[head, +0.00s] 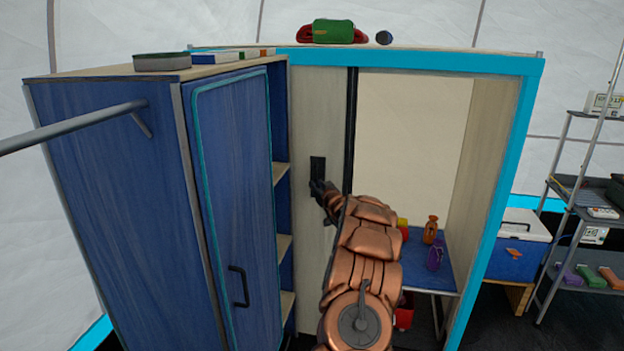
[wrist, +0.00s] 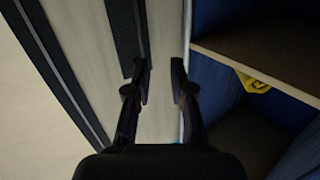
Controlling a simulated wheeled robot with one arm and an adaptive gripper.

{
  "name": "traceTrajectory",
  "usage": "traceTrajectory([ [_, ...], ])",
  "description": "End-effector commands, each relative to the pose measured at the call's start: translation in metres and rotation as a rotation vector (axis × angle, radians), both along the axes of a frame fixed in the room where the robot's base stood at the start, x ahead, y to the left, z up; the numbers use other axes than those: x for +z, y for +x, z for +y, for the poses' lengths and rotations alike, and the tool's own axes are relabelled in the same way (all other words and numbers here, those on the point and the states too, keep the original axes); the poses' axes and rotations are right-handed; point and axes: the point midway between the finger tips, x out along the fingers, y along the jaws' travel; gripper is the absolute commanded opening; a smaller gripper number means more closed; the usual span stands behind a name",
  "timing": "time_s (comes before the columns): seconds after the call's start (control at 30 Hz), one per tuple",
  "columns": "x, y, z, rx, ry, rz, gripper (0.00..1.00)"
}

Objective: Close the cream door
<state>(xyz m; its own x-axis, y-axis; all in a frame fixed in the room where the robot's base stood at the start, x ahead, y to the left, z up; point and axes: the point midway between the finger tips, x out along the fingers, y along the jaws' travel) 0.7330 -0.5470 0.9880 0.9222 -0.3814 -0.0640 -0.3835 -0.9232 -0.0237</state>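The cream door (head: 318,110) is a pale panel standing at the left part of a cyan-framed opening, with a dark strip down its right edge. Its dark handle plate (head: 317,166) sits about mid-height. A wide gap is open to the right of the door. My gripper (head: 320,188) is at the door, just below the handle plate, partly hidden by my copper arm. In the wrist view, my gripper (wrist: 160,68) has its two fingers apart with the pale door face (wrist: 164,35) behind them. A dark plate (wrist: 124,35) lies by the left finger; contact is unclear.
A blue cabinet (head: 115,190) with a blue door (head: 236,200) stands close at the left. Through the opening, a blue table (head: 420,262) holds an orange item (head: 430,230) and a purple item (head: 434,257). A metal rack (head: 565,200) stands far right.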

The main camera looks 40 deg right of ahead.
Motion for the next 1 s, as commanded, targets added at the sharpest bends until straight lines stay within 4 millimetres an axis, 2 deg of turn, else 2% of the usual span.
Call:
traceTrajectory([
  [0.1,-0.011,-0.008,-0.019,0.006,-0.024,-0.029,0.23],
  [0.37,-0.015,-0.01,-0.03,0.019,-0.041,-0.053,0.23],
  [1.0,-0.013,0.034,-0.047,0.017,-0.042,-0.054,0.23],
])
